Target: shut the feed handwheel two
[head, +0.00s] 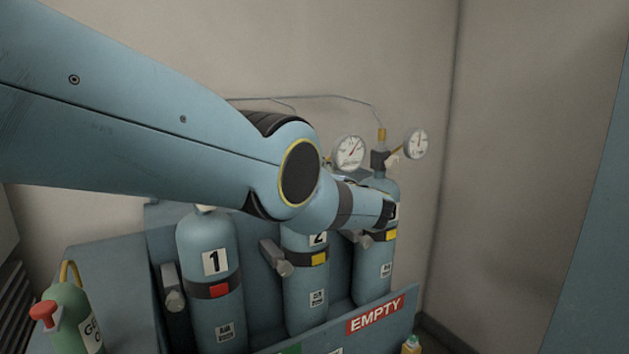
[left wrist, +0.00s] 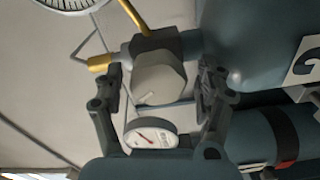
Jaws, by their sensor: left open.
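Cylinder two (head: 305,285) stands in the rack between cylinder one (head: 210,285) and cylinder three (head: 376,270). My left arm hides its top in the head view, so its handwheel does not show there. In the left wrist view a pale grey, faceted handwheel (left wrist: 160,80) sits on a dark valve body, beside a cylinder with a partly cut-off number label that looks like a 2. My left gripper (left wrist: 159,88) is open, with one finger on each side of the handwheel. I cannot tell whether the fingers touch it. My right gripper is not in view.
Gauges stand above the cylinders, one pale gauge (head: 349,152) and another at right (head: 415,143). In the left wrist view a gauge (left wrist: 151,135) lies close to the gripper. A green bottle with a red knob (head: 67,312) stands at lower left. An EMPTY sign (head: 375,315) marks the rack front.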

